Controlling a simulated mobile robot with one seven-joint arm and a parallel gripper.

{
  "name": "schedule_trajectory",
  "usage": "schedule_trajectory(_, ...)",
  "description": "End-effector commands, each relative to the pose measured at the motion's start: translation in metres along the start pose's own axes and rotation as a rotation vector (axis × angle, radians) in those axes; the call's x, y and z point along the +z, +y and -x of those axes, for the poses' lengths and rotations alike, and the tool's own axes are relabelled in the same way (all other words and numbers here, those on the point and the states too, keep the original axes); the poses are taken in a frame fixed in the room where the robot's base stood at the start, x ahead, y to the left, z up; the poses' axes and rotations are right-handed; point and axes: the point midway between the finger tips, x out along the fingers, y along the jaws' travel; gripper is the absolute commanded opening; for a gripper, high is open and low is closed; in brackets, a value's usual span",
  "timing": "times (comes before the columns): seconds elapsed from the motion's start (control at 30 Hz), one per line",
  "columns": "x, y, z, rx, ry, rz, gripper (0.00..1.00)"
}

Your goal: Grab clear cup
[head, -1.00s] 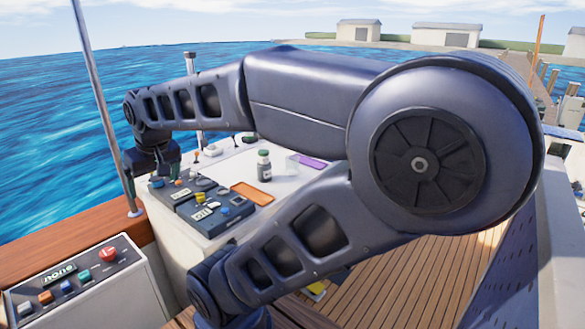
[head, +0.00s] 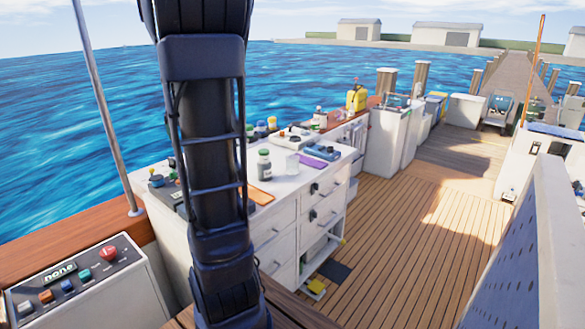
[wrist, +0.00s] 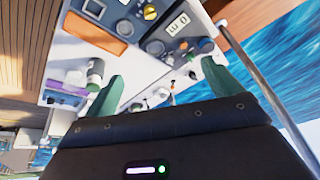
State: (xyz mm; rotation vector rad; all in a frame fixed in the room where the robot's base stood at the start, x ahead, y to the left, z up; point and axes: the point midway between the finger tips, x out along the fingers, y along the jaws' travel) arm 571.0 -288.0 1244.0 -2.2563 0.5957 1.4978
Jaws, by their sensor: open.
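A small clear cup (head: 292,162) stands on the white cabinet top, between a dark green bottle (head: 264,165) and a flat purple item (head: 313,161) in the head view. In the wrist view, which is turned upside down, a pale shape that looks like the cup (wrist: 75,77) shows beside the bottle (wrist: 95,73), but its outline is faint. My gripper (wrist: 162,70) is open, with its two green fingers spread wide and nothing between them. The cup lies to the left of the left finger in that view. My gripper is hidden in the head view.
The orange tray (wrist: 97,27) and dark control panels (wrist: 178,40) lie on the same top. A blue device (head: 322,152) and several bottles stand behind the cup. A metal pole (head: 105,110) rises at the left. The wooden deck (head: 410,210) at right is mostly clear.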

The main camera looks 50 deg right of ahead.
Motion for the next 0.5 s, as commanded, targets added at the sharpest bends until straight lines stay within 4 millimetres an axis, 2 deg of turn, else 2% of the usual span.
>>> schedule_trajectory(0.03, -0.015, 0.013, -0.011, 0.014, -0.002, -0.035, 0.91)
schedule_trajectory(0.2, -0.062, 0.059, -0.043, 0.059, 0.003, -0.147, 0.91)
schedule_trajectory(0.37, -0.099, 0.111, -0.075, 0.103, 0.008, -0.25, 0.91)
schedule_trajectory(0.5, -0.125, 0.163, -0.106, 0.145, 0.014, -0.336, 0.91)
